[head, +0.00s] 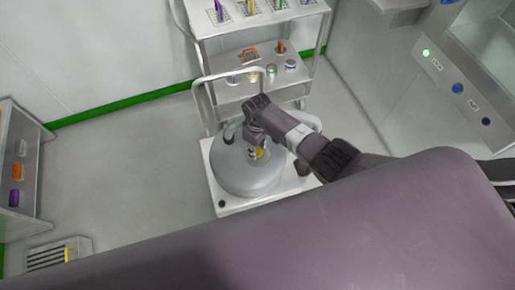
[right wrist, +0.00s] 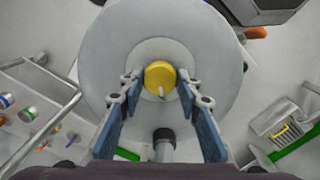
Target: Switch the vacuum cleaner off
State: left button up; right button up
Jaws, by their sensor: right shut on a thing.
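The vacuum cleaner (head: 235,177) is a grey domed drum on a white wheeled base (head: 225,206). In the right wrist view its round grey lid (right wrist: 205,45) fills the upper middle. A yellow knob (right wrist: 160,73) sits at the lid's centre, with a small pale pointer towards the bottom of the picture. The knob shows partly in the head view (head: 259,153), below my gripper. My right gripper (right wrist: 159,82) reaches down from above and is shut on the yellow knob, one blue-padded finger on each side. My left gripper is in neither view.
A shelved trolley (head: 225,94) with small jars and tools stands just behind the vacuum cleaner. A machine panel with a green light (head: 426,53) and knobs is at the right. A shelf (head: 31,150) stands at the left, near a floor vent (head: 48,256). The floor between is clear.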

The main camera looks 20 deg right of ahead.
jog(key=o, duration=1.2)
jog(key=shift+c, duration=0.2)
notch_tip(320, 180, up, 12)
